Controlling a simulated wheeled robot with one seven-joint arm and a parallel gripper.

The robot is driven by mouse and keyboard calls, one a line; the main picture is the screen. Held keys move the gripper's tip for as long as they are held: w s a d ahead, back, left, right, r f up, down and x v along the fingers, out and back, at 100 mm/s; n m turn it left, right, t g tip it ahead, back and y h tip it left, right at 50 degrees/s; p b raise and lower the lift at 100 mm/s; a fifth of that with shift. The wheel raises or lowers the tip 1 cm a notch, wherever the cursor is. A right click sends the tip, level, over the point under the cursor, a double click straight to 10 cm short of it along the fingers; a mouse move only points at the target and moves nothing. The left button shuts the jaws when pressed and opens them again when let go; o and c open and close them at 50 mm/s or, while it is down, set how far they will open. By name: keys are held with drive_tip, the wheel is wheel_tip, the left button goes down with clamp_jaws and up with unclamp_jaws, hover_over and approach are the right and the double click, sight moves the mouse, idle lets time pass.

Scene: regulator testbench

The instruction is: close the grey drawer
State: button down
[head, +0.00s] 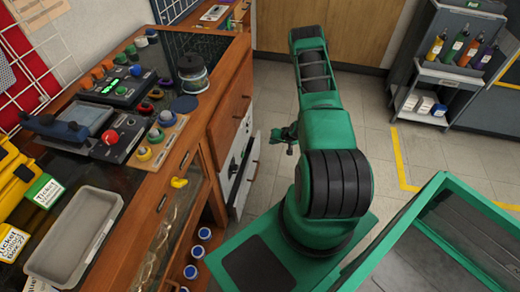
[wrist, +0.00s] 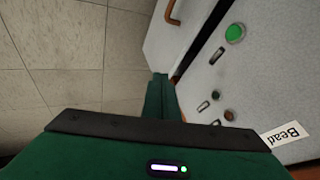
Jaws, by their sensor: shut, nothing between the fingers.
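The grey drawer (head: 246,178) is in the side of the wooden bench, low down, and stands partly out from the bench face in the head view. In the wrist view its pale front (wrist: 162,42) shows at the top, with a copper-coloured handle (wrist: 173,12). A dark gap lies between it and the panel. My gripper (head: 287,137) is to the right of the drawer in the head view, over the floor. In the wrist view my gripper (wrist: 160,85) is shut and empty, its fingertips close to the drawer's near edge; I cannot tell whether they touch.
A grey panel (wrist: 235,72) with a green button and small knobs stands beside the drawer. The bench top (head: 165,190) holds a grey tray (head: 75,235), control boxes and a jar (head: 192,72). A shelf cart (head: 445,75) stands at the right. Tiled floor between is clear.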

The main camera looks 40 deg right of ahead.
drive_tip(key=a+x, duration=0.2)
drive_tip(key=x, duration=1.1)
drive_tip(key=shift+w+a+m, duration=0.3)
drive_tip(key=shift+w+a, duration=0.05)
drive_tip(key=shift+w+f, duration=0.1)
